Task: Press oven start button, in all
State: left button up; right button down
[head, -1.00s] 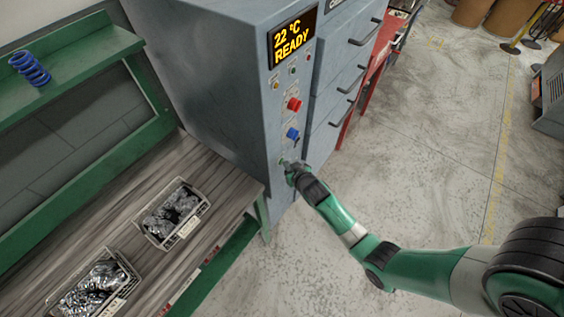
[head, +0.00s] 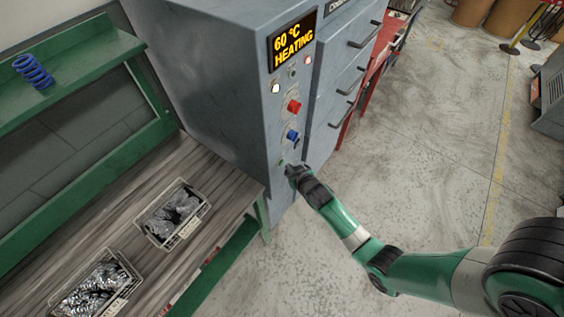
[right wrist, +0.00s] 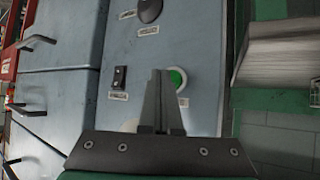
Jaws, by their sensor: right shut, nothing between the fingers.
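The grey oven (head: 215,85) stands in the middle of the head view, its display (head: 293,45) reading "60 °C HEATING" in yellow. The green start button (right wrist: 177,79) shows at the fingertips in the right wrist view, partly hidden by a finger. In the head view only a bit of green shows by the gripper. My right gripper (head: 288,168) is shut and empty, its tips (right wrist: 160,75) at the button. I cannot tell whether they still touch it. My left gripper is not in view.
Above are a blue knob (head: 292,135) and a red button (head: 294,105). Lamps (head: 276,88) are lit. A wooden bench (head: 130,200) at left holds two bins (head: 203,212) of metal parts. A blue spring (head: 45,82) lies on the green shelf.

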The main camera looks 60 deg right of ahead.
jog(key=s+p, duration=0.1)
jog(key=s, duration=0.2)
jog(key=s+p, duration=0.1)
jog(key=s, duration=0.1)
jog(key=shift+a+p, duration=0.3)
jog(key=shift+p, duration=0.05)
dwell(0.9)
